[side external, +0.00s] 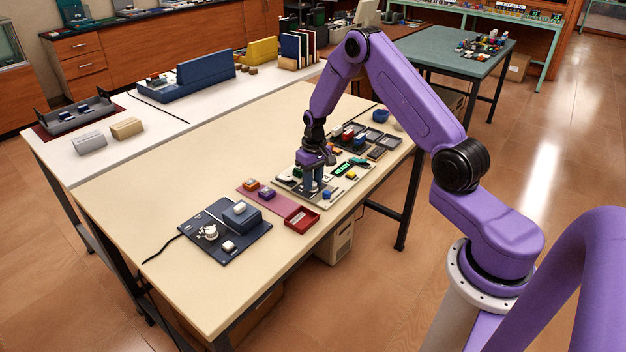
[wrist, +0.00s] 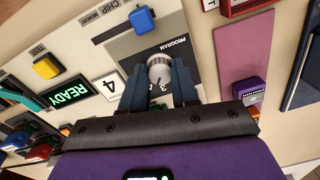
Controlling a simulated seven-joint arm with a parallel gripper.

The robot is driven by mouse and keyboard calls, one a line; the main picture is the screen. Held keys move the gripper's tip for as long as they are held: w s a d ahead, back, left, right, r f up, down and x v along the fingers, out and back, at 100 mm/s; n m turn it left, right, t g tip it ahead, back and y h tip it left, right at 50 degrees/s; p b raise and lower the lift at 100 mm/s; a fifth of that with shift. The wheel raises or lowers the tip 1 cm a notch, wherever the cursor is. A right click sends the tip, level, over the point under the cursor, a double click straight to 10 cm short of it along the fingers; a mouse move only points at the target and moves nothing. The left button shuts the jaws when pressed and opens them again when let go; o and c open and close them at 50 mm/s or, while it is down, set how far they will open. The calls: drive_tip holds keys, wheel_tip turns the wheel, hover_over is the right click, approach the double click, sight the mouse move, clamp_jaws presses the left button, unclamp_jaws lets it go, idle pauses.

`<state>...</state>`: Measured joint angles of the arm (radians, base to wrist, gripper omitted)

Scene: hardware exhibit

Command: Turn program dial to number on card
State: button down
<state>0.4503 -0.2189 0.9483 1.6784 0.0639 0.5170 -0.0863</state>
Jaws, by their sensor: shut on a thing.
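The program dial (wrist: 160,68) is a light grey ribbed knob on a dark grey plate marked PROGRAM in the wrist view. My gripper (wrist: 158,78) has one finger on each side of the knob and is shut on it. A digit 3 shows at the knob's near edge; other markings there are partly hidden by the fingers. A white card (wrist: 110,87) with a black 4 lies left of the dial. In the side view, my gripper (side external: 312,190) points down at the panel (side external: 345,190) and hides the dial.
A red tray (side external: 301,220) and a dark mat (side external: 225,245) with a blue box (side external: 240,215) lie left of the panel.

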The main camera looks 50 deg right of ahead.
sight(315, 183)
drive_tip(key=shift+m, duration=0.5)
drive_tip(key=c, duration=0.8)
unclamp_jaws()
drive_tip(key=shift+c, duration=0.2)
drive_tip(key=shift+r, duration=0.15)
wheel_tip(315, 183, up, 17)
drive_tip(key=shift+d, duration=0.25)
drive_tip(key=shift+s+r, duration=0.1)
